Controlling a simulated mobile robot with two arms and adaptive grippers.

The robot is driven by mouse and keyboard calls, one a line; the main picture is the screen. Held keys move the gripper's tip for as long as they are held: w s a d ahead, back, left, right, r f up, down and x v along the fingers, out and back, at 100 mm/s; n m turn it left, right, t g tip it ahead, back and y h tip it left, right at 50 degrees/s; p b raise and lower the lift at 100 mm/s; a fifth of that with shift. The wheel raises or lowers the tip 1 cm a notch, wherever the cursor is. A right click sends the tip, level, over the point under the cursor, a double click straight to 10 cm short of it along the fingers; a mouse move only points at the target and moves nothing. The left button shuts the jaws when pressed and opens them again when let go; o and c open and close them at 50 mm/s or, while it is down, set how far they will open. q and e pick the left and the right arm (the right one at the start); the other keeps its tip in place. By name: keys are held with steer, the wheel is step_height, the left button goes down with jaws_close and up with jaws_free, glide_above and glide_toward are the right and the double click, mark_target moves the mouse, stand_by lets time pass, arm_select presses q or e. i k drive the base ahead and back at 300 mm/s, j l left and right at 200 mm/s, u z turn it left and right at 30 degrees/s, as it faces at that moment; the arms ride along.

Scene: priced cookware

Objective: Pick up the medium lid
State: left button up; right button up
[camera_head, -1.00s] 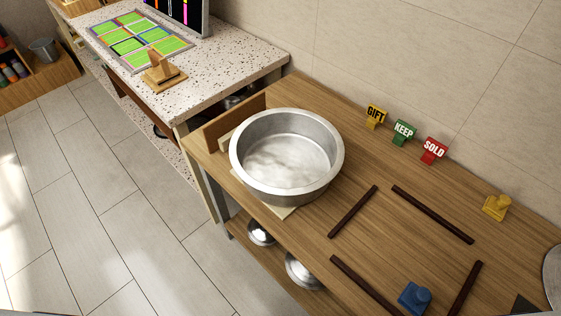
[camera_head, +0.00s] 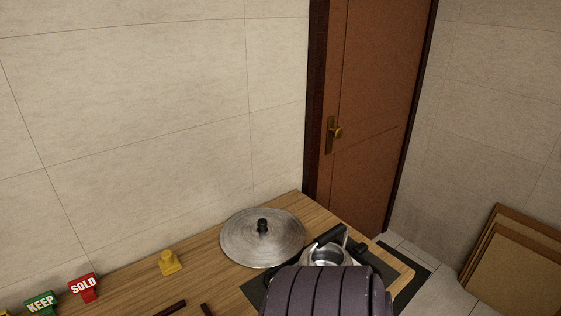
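A round grey metal lid (camera_head: 262,240) with a black knob lies flat on the wooden counter, against the wall side. It is the only lid in view, so I cannot compare its size with others. Neither of my grippers shows in the head view. A dark ribbed shape (camera_head: 325,292) fills the bottom centre, in front of the counter's right part, and hides what is behind it.
A shiny metal vessel with a black handle (camera_head: 328,256) stands right of the lid on a dark mat (camera_head: 256,292), partly hidden. A yellow stamp-like block (camera_head: 170,263), a red SOLD sign (camera_head: 84,287) and a green KEEP sign (camera_head: 41,303) stand left. Brown boards (camera_head: 515,265) lean at far right.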

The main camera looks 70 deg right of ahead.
mark_target(263, 228)
steer(key=z, duration=2.1)
steer(key=l+z, duration=0.1)
steer(key=l+u, duration=0.25)
steer(key=l, duration=0.45)
steer(key=l+u, duration=0.2)
steer(key=l, duration=0.55)
steer(key=l+u, duration=0.25)
steer(key=l, duration=0.45)
steer(key=k+l+u, duration=0.2)
steer(key=l, duration=0.45)
